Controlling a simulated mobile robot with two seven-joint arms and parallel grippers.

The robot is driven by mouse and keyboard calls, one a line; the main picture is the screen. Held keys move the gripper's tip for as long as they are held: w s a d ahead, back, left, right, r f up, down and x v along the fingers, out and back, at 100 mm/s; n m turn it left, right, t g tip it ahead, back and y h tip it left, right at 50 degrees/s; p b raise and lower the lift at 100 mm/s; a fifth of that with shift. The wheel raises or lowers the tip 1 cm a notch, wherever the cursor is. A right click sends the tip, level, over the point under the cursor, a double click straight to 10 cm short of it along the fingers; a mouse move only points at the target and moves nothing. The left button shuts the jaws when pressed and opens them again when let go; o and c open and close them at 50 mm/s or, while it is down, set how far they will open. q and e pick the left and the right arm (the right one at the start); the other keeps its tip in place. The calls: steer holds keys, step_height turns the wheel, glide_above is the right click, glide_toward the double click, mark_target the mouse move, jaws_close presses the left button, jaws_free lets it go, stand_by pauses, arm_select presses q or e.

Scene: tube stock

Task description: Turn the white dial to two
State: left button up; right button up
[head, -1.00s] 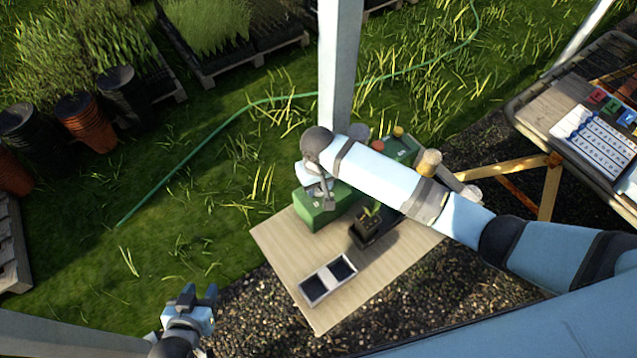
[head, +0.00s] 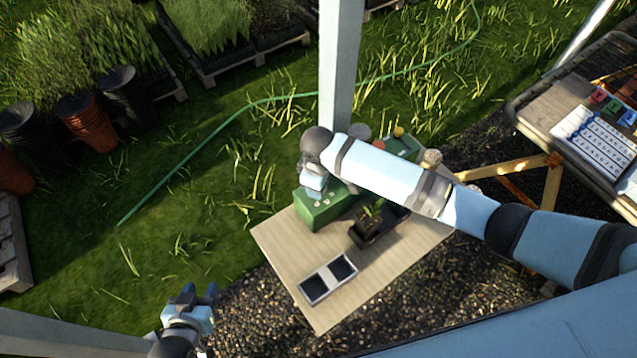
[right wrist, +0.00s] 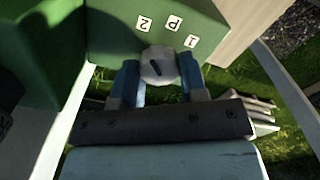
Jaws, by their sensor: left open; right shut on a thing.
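The white dial (right wrist: 164,63) sits on the face of the green box (right wrist: 110,30) in the right wrist view. Its dark mark lies left of its middle and slants up-left, roughly toward the "2" label (right wrist: 144,23). The "P" label (right wrist: 174,22) and "1" label (right wrist: 192,41) are further right. My right gripper is shut on the dial, one finger on each side; in the head view it (head: 315,186) is at the left end of the green box (head: 322,210). My left gripper (head: 203,296) is open and empty at the lower left, away from the table.
The box stands on a small wooden table (head: 290,245), with orange and yellow knobs (head: 398,132) toward its far end. A potted seedling (head: 370,218) in a black tray and a two-part tray (head: 328,278) are nearby. A post (head: 340,70) rises behind. My right arm hides part of the box.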

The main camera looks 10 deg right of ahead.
stand_by(0.3)
steer(key=o, duration=0.9)
steer(key=shift+r, duration=0.1)
step_height(320, 180, up, 14)
steer(key=shift+f+b, duration=0.15)
steer(key=shift+b, duration=0.75)
